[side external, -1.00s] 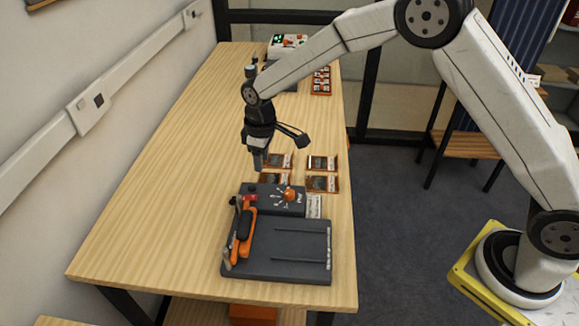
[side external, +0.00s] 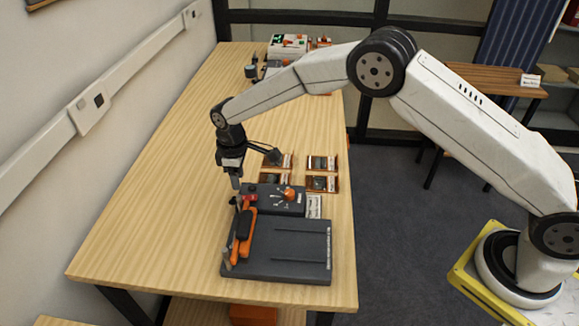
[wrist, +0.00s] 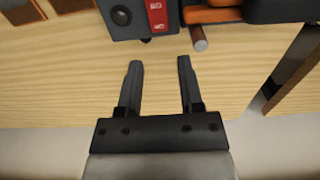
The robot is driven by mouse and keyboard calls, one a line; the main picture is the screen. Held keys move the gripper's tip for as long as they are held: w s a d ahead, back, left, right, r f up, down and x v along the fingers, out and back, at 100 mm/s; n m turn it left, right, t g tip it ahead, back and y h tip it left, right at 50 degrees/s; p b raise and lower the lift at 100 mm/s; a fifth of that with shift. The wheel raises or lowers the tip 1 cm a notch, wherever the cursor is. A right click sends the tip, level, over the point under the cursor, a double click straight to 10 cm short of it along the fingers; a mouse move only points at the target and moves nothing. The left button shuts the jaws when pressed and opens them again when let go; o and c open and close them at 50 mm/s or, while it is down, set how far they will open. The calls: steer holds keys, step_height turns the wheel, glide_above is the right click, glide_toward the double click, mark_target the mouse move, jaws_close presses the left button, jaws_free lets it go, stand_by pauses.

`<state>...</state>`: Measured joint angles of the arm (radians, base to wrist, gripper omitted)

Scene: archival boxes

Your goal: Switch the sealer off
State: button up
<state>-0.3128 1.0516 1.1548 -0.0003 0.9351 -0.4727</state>
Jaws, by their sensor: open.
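The sealer (side external: 290,265) is a dark grey device at the near end of the table, with an orange-and-black lever arm (side external: 243,237) along its left side and an orange dial (side external: 288,194) on its rear housing. A red rocker switch (wrist: 157,15) with white markings shows on the housing at the top of the wrist view; it is the small red patch (side external: 250,198) in the side view. My gripper (side external: 236,186) is open and empty, pointing down just behind the housing's left corner. In the wrist view my fingers (wrist: 158,65) are apart over bare wood, short of the switch.
Several small orange-edged trays (side external: 322,163) lie behind the sealer to the right. More equipment (side external: 288,46) stands at the table's far end. The wall with its trunking (side external: 90,105) runs along the left. The table's left middle is clear.

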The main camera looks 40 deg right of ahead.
mark_target(240, 193)
steer(key=shift+f, duration=3.1)
steer(key=shift+c, duration=0.2)
jaws_close()
